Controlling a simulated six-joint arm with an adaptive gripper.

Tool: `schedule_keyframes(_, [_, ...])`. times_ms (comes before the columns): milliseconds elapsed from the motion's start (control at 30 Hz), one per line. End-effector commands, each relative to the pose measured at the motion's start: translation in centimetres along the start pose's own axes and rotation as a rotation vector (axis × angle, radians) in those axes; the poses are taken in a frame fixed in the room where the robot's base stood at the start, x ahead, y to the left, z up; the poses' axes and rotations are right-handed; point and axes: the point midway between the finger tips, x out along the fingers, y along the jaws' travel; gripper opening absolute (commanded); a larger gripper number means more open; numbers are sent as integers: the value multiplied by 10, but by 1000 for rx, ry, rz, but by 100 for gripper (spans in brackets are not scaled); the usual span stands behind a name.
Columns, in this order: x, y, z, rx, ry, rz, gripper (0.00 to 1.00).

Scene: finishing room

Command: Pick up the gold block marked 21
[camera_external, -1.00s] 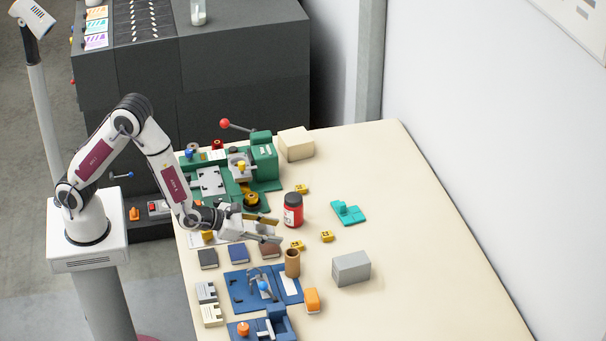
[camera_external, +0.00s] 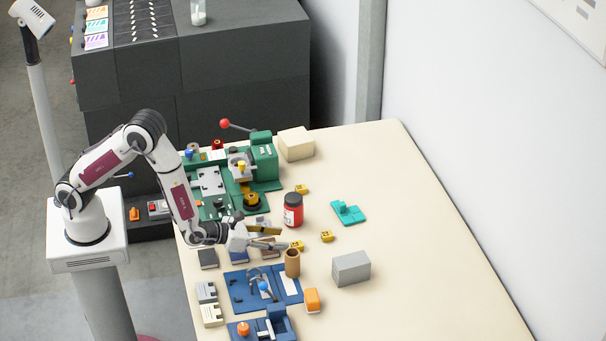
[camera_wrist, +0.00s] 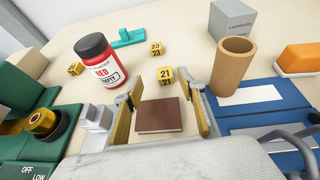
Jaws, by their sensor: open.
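The gold block marked 21 (camera_wrist: 165,76) stands on the cream table just beyond my fingertips in the wrist view. In the external view this block (camera_external: 297,246) is just right of my gripper (camera_external: 284,238). My gripper also shows in the wrist view (camera_wrist: 165,95), with its two gold-faced fingers spread wide and nothing between them. A brown flat block (camera_wrist: 158,115) lies on the table below, between the fingers in that view. A gold block marked 23 (camera_wrist: 156,48) sits farther back, and another gold block (camera_wrist: 75,68) is left of the red jar.
A red jar with a black lid (camera_wrist: 102,62) stands close to the left finger, and a cardboard tube (camera_wrist: 233,66) close to the right. The grey box (camera_external: 351,269) and teal part (camera_external: 348,212) are farther right. The table's right side (camera_external: 430,240) is clear.

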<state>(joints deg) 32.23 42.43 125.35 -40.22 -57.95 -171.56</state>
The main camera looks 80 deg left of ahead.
Motion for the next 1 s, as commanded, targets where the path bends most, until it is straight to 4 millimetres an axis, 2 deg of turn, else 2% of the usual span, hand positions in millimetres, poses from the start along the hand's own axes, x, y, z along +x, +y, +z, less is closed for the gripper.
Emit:
schedule_keyframes(167, [11, 0, -1, 0, 1, 1, 40])
schedule_keyframes(667, [16, -1, -2, 1, 1, 1, 40])
schedule_keyframes(1000, [45, -7, -9, 1, 1, 1, 40])
